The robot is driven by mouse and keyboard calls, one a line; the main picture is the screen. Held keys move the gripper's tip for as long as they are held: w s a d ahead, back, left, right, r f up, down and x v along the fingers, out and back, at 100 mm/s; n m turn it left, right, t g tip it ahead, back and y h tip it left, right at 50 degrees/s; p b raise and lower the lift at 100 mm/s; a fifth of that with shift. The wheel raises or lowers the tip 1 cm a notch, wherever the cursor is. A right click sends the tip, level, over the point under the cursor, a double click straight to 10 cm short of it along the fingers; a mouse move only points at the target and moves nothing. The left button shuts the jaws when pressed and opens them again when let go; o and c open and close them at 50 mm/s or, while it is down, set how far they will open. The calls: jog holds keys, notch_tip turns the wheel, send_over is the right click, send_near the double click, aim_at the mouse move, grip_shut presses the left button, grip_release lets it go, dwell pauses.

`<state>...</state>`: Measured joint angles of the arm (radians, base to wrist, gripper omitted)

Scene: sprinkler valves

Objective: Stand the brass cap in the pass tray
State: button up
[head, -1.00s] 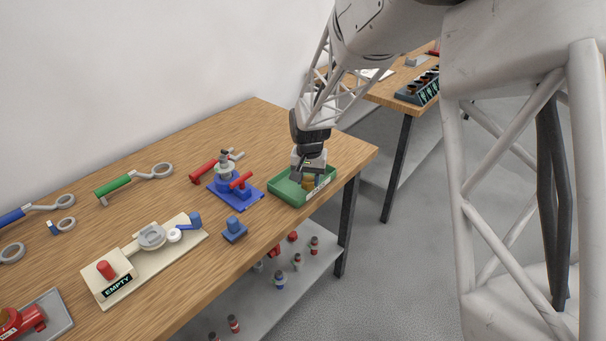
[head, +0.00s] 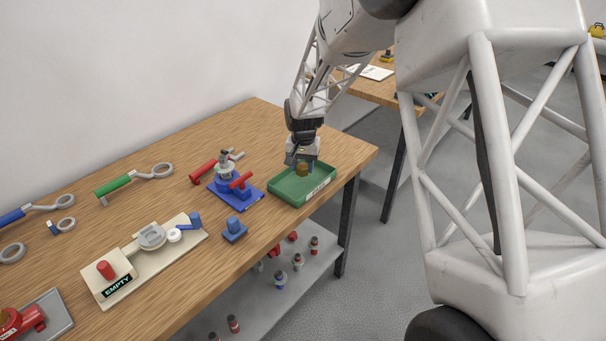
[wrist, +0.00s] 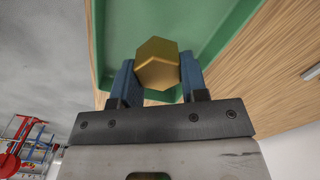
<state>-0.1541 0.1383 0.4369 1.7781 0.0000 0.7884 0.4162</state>
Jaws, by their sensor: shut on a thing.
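The brass cap (head: 302,170) is a gold hexagonal piece held between the fingers of my gripper (head: 298,166). In the wrist view the cap (wrist: 157,64) sits between the two blue fingertips of my gripper (wrist: 158,78), its hexagonal face towards the camera. The green tray (head: 290,200) has a white label on its front wall, too small to read surely. It stands at the right end of the bench, and its green floor shows behind the cap in the wrist view. The cap appears above the back part of the tray; its exact height is unclear.
A cream board (head: 145,262) marked EMPTY lies further left. The tray's inside looks otherwise empty.

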aim_at(303, 181)
jog(key=shift+f, duration=1.75)
jog(key=shift+f, duration=0.15)
jog(key=o, duration=1)
notch_tip(303, 181, up, 12)
jog(key=shift+r, duration=0.2)
jog(key=shift+s, duration=0.1)
